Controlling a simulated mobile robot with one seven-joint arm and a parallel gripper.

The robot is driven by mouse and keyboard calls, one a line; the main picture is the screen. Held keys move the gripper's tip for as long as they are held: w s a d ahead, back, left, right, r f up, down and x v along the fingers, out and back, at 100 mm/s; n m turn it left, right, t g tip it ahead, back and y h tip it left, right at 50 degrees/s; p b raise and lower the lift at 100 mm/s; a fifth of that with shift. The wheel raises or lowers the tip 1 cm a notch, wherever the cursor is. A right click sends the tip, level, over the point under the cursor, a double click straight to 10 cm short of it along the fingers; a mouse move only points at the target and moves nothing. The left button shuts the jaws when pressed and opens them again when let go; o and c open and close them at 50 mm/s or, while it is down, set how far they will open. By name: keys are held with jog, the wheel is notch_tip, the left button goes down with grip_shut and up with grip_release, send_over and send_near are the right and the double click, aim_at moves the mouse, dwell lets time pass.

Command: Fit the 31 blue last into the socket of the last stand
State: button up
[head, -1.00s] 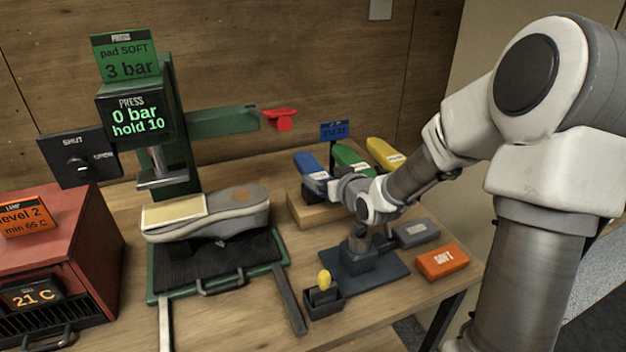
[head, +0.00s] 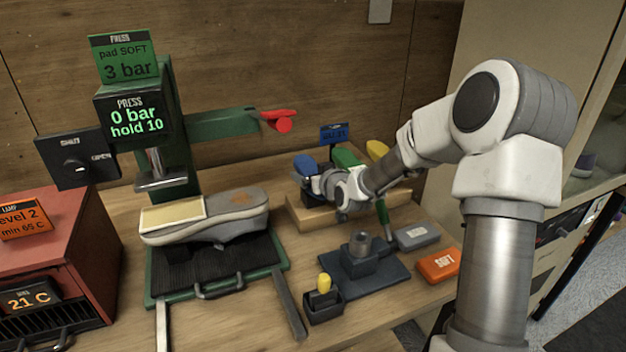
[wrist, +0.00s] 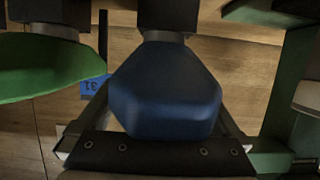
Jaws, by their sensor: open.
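The blue last (head: 305,164) stands at the left end of the wooden rack (head: 296,214), beside the green last (head: 345,158) and the yellow last (head: 377,149). In the wrist view the blue last (wrist: 165,92) fills the middle, between the two fingers of my open gripper (wrist: 163,118). I cannot tell whether the fingers touch it. In the head view my wrist partly hides the lasts. The last stand (head: 374,270) is a dark plate with a block and a round upright socket (head: 361,243), which looks empty.
A blue sign (head: 334,132) stands behind the rack. Grey (head: 417,235) and orange (head: 438,264) pads lie right of the stand. A holder with a yellow-topped item (head: 324,285) is in front. The press with a sneaker (head: 235,212) stands left.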

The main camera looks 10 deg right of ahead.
grip_shut()
dwell(0.3)
jog(key=shift+r, duration=0.2)
